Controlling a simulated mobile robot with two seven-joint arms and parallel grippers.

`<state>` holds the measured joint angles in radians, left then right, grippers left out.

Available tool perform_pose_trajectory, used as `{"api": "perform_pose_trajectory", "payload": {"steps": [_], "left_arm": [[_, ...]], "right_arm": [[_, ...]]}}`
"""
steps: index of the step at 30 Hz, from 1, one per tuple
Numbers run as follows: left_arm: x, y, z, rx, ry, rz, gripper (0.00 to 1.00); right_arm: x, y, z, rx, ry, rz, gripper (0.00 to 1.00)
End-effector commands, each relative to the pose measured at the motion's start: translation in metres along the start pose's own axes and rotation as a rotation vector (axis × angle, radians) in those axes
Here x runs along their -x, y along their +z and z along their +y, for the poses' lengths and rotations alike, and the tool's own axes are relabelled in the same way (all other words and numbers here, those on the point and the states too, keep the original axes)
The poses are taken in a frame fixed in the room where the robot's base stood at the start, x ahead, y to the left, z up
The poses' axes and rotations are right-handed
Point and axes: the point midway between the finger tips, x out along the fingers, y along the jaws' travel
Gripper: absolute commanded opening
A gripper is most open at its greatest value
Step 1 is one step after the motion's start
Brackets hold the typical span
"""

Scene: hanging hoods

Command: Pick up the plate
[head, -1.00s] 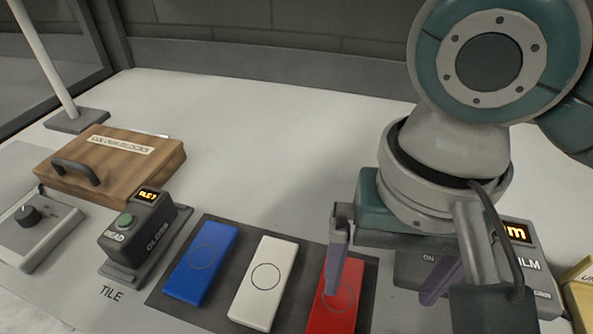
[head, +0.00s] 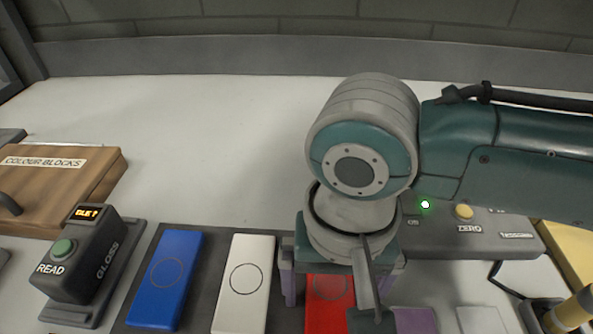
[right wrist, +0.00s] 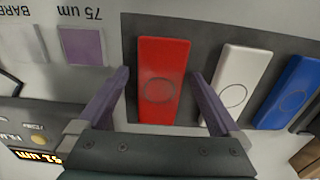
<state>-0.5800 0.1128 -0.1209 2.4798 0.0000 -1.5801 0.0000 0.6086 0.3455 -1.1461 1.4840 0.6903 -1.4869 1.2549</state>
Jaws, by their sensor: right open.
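Three flat plates lie side by side on a dark mat (head: 208,258): a blue plate (head: 166,280), a white plate (head: 245,285) and a red plate (head: 322,310). Each has a ring marked on its face. My right gripper (head: 338,292) is over the red plate and hides part of it in the head view. In the right wrist view, the open fingers (right wrist: 160,80) stand on either side of the red plate (right wrist: 162,62), with nothing gripped. I cannot tell their exact height above the mat. My left gripper is not in view.
A gloss reader (head: 85,265) stands left of the mat, with a wooden colour blocks box (head: 60,185) behind it. A grey film gauge (head: 475,235) stands to the right. Purple (head: 415,320) and pale squares lie right of the mat. The bench behind the plates is clear.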

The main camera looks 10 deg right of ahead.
Motion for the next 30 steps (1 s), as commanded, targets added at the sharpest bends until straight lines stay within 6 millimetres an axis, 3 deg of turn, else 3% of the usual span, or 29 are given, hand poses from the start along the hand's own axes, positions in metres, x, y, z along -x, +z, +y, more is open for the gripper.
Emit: {"api": "perform_pose_trajectory", "payload": {"steps": [6,30], "left_arm": [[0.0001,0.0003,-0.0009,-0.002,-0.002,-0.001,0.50],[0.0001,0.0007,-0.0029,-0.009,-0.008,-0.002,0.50]], "right_arm": [[-0.0007,0.0002,-0.0001,0.001,0.000,0.000,1.00],[-0.0003,0.0002,-0.0001,0.000,0.000,0.000,0.10]]}}
